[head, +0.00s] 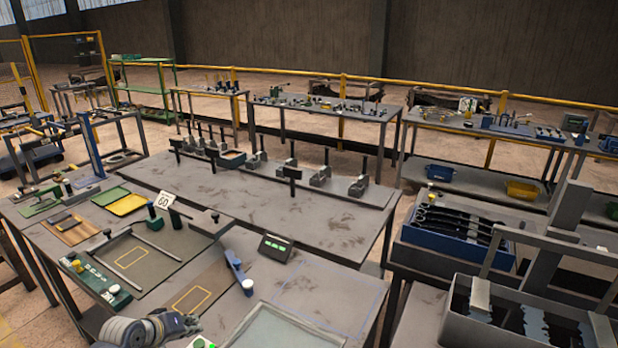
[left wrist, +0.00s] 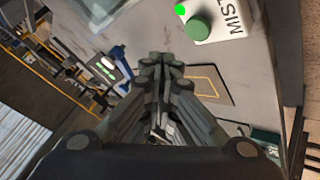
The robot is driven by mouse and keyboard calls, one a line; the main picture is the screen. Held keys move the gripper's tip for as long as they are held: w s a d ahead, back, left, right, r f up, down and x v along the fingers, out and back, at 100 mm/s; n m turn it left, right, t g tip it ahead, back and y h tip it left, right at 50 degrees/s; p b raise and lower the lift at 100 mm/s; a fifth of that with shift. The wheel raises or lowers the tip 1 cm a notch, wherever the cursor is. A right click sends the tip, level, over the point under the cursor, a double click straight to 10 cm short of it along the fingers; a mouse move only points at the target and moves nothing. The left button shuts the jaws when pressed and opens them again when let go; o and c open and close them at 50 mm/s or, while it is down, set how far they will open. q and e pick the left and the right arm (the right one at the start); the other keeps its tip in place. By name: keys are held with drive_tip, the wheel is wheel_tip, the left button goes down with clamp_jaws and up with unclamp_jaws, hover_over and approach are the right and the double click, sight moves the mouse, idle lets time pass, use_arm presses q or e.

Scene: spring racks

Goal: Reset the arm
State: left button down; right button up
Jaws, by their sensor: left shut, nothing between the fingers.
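My left arm comes in at the bottom left of the head view, and its dark left gripper (head: 176,322) is low over the front of the near workbench (head: 230,318). In the left wrist view the fingers of the left gripper (left wrist: 162,68) are together, with nothing seen between them. A white box marked "MIST" with a green button (left wrist: 198,26) is on the grey bench top beyond the fingers, apart from them. My right gripper is not in view.
A small box with green lights (head: 276,247), a green control box (head: 98,283) and a yellow tray (head: 126,205) stand farther back. Blue-walled and grey crates (head: 520,322) are at right.

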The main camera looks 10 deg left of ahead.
use_arm(q)
drive_tip(key=s+d+f+m+g, duration=0.2)
drive_tip(key=s+d+m, duration=0.1)
drive_tip(key=s+d, duration=0.45)
drive_tip(key=s+d+f+m+g, duration=0.1)
drive_tip(key=s+d+f+m, duration=0.2)
drive_tip(key=s+d, duration=0.5)
drive_tip(key=s+d+r+m+g+y, duration=0.1)
drive_tip(key=s+r, duration=0.2)
drive_tip(key=s, duration=0.6)
drive_tip(key=s+d+r+m+g, duration=0.1)
drive_tip(key=s+r, duration=0.2)
drive_tip(key=s, duration=0.5)
wheel_tip(320, 180, down, 32)
drive_tip(key=s+g+b, duration=0.2)
drive_tip(key=b, duration=0.5)
drive_tip(key=s+a+f+b, duration=0.1)
drive_tip(key=s+f+b, duration=0.2)
drive_tip(key=s+f, duration=0.5)
drive_tip(key=s+a+f+b, duration=0.2)
drive_tip(key=s+f, duration=0.7)
drive_tip(key=f, duration=0.6)
drive_tip(key=shift+s+a+f+m+g+y+b, duration=0.15)
drive_tip(key=shift+a+f+m+g+y+b, duration=0.1)
drive_tip(key=shift+m+g+y+b, duration=0.25)
